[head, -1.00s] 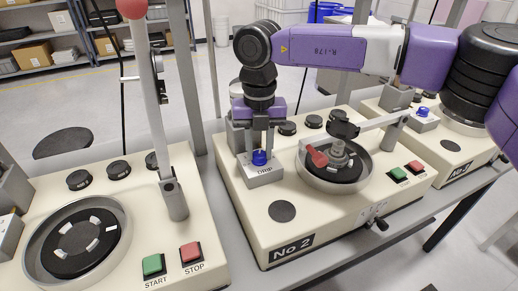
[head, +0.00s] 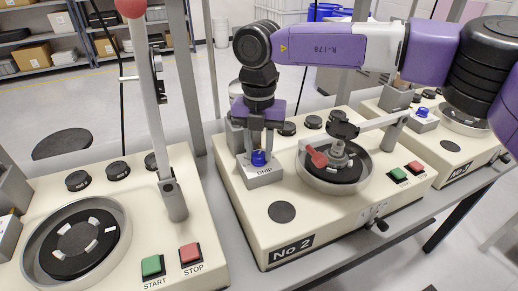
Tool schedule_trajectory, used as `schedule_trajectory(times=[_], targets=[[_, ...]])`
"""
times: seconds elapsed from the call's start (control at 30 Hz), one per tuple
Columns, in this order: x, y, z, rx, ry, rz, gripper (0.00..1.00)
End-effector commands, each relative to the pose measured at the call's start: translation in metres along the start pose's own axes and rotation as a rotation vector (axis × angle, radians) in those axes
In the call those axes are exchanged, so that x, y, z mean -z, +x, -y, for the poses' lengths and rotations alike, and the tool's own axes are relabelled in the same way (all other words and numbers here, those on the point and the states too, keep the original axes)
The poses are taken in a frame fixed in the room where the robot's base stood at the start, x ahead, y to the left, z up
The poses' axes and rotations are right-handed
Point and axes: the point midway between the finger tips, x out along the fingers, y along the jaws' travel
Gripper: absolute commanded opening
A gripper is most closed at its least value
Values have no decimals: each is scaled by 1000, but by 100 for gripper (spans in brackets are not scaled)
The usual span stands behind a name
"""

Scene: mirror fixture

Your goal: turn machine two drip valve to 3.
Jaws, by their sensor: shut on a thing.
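The blue drip valve knob (head: 259,158) stands on a grey block labelled DRIP (head: 264,177), on the left part of the cream machine No 2 (head: 245,215). My gripper (head: 261,155) points straight down over the block, with its two grey fingers on either side of the knob. It is shut on the knob. The number the knob points to is too small to read.
Right of the knob is a round bowl (head: 306,181) with a red-handled part (head: 317,156) and an arm (head: 383,122) reaching over it. Green (head: 398,174) and red (head: 415,167) buttons sit further right. Machine one's upright lever (head: 152,95) stands to the left.

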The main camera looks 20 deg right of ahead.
Motion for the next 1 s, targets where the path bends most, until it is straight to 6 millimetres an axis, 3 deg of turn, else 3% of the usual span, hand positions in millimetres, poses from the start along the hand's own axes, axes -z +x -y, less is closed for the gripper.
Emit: schedule_trajectory(times=[0.03,0.13,0.5,1.0], targets=[[-1,-2,-1,-3,0,4,34],[-1,-2,-1,-2,0,3,52],[-1,-4,0,-1,-1,2,52],[-1,-73,0,-1,0,4,52]])
